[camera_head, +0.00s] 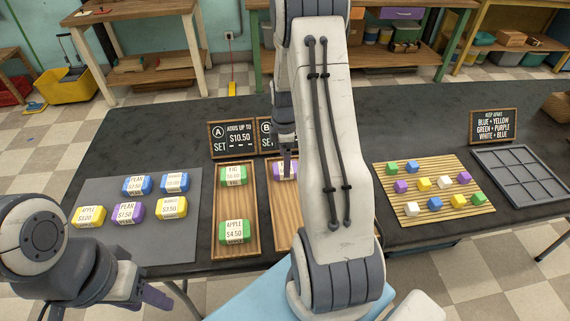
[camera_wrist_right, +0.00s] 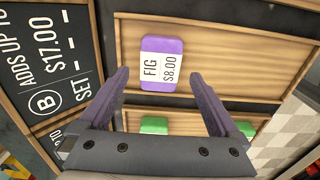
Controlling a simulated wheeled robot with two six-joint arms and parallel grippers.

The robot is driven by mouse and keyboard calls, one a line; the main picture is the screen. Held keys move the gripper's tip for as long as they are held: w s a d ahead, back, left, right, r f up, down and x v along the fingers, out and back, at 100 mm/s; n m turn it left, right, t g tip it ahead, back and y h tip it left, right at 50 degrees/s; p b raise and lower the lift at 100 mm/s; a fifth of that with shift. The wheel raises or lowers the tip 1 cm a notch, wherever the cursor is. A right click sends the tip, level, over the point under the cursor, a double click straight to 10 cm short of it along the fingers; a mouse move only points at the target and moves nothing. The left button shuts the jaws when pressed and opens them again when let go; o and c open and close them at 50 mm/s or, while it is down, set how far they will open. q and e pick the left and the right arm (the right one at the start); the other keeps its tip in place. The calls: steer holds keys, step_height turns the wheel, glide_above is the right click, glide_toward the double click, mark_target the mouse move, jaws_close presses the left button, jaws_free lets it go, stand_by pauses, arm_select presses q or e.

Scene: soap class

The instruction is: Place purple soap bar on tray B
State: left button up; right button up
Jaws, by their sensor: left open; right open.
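A purple soap bar labelled FIG $8.00 (camera_wrist_right: 162,62) lies on the wooden tray B (camera_wrist_right: 225,60), beside the sign marked B (camera_wrist_right: 45,70). In the head view this purple bar (camera_head: 280,169) is partly hidden by my right arm. My right gripper (camera_wrist_right: 158,84) is open, its fingers spread just short of the bar in the picture; whether they touch it cannot be told. Another purple bar (camera_head: 129,212), priced $7.50, lies on the grey mat (camera_head: 165,245). My left gripper (camera_head: 145,292) is open and empty at the lower left, in front of the mat.
Tray A (camera_head: 252,205) holds two green bars, one at the back and an apple one (camera_head: 235,232) at the front. Blue and yellow bars lie on the mat. A slatted board with coloured cubes (camera_head: 440,215) and a grid tray (camera_head: 520,178) stand right.

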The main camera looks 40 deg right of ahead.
step_height(320, 180, up, 9)
steer(key=s+a+r+m, duration=0.1)
steer(key=a+r, duration=0.2)
steer(key=a, duration=0.7)
steer(key=s+a+r, duration=0.2)
steer(key=a+r, duration=0.1)
steer(key=a, duration=0.7)
steer(key=s+a+m, duration=0.1)
steer(key=s+a, duration=0.6)
steer(key=s, duration=0.2)
steer(key=s+a+r+m+y, duration=0.1)
steer(key=s+a+m, duration=0.1)
steer(key=s+a, duration=0.5)
steer(key=shift+s+r, duration=0.25)
steer(key=shift+s, duration=0.9)
